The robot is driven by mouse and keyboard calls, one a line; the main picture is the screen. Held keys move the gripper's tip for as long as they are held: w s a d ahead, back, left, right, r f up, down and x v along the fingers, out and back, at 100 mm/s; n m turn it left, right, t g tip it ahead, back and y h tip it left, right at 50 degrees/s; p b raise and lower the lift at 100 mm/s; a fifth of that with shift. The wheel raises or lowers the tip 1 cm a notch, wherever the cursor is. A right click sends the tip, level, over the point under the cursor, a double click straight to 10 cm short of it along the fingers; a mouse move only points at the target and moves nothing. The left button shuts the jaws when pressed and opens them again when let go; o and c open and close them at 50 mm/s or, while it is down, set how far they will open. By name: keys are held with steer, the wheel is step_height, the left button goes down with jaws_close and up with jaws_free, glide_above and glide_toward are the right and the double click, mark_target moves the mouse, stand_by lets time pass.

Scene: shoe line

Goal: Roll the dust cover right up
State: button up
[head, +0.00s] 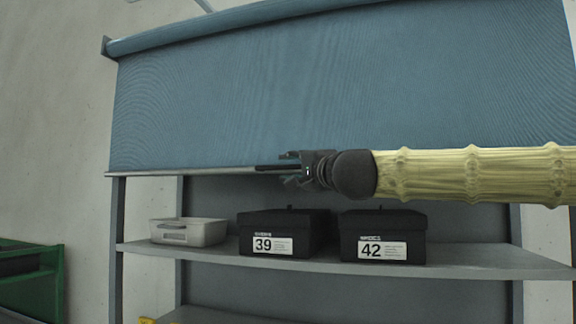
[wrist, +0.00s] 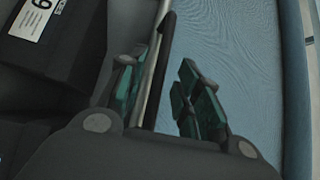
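The dust cover (head: 330,85) is a blue sheet hanging from a roller (head: 230,27) at the top of the rack. It covers the upper part, and its pale bottom bar (head: 150,173) hangs above the shelf with boxes. A dark pull handle (head: 270,168) sits on this bar. My gripper (head: 289,168) is at the bar, coming from the right. In the wrist view, the fingers of my gripper (wrist: 160,90) stand apart on either side of the bar (wrist: 152,80). The bar lies close to the left finger, with a gap to the right finger. Contact is unclear.
Below the cover, a shelf (head: 470,262) bears a grey bin (head: 190,232) and black shoe boxes marked 39 (head: 300,222) and 42 (head: 410,222). A green crate (head: 40,285) stands at the lower left. Rack posts flank the opening.

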steer(key=shift+x, duration=1.4)
steer(key=shift+c, duration=0.4)
jaws_close()
